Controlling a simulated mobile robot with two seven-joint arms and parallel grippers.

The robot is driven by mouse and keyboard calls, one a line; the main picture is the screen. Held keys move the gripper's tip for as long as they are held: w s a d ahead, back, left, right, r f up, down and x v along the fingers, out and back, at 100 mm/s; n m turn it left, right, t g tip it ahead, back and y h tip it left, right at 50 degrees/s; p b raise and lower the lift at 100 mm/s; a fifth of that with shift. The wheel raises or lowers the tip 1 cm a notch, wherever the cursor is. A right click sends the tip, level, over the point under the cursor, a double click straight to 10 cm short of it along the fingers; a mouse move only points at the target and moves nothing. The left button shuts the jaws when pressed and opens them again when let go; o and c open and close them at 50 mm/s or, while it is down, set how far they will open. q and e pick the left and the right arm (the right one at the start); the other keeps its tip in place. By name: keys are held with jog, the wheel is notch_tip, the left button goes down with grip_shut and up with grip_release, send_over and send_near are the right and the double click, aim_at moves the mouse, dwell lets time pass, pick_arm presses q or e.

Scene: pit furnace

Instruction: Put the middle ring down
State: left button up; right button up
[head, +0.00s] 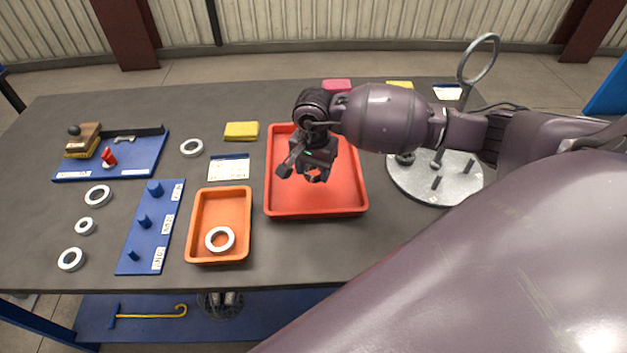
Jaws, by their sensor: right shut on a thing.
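My right gripper (316,174) is above the large red tray (317,213), pointing down. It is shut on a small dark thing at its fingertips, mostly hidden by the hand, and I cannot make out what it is. Pale grey rings lie flat on the table: a ring (98,187) at the left, a smaller ring (85,219), a ring (71,250) nearest the front, and a ring (191,140) farther back. Another ring (220,230) lies in the orange tray (194,222). I cannot tell which is the middle ring. My left gripper is not in view.
A blue peg board (133,252) with three pegs stands left of the orange tray. A blue fixture board (70,174), a yellow block (241,131) and a white card (229,168) lie behind. A round metal plate (430,190) with posts and an upright hoop (479,58) stand right.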

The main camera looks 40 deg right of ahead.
aim_at(314, 189)
jog(key=shift+f, duration=2.25)
jog(key=shift+f, duration=0.1)
jog(key=o, duration=1.1)
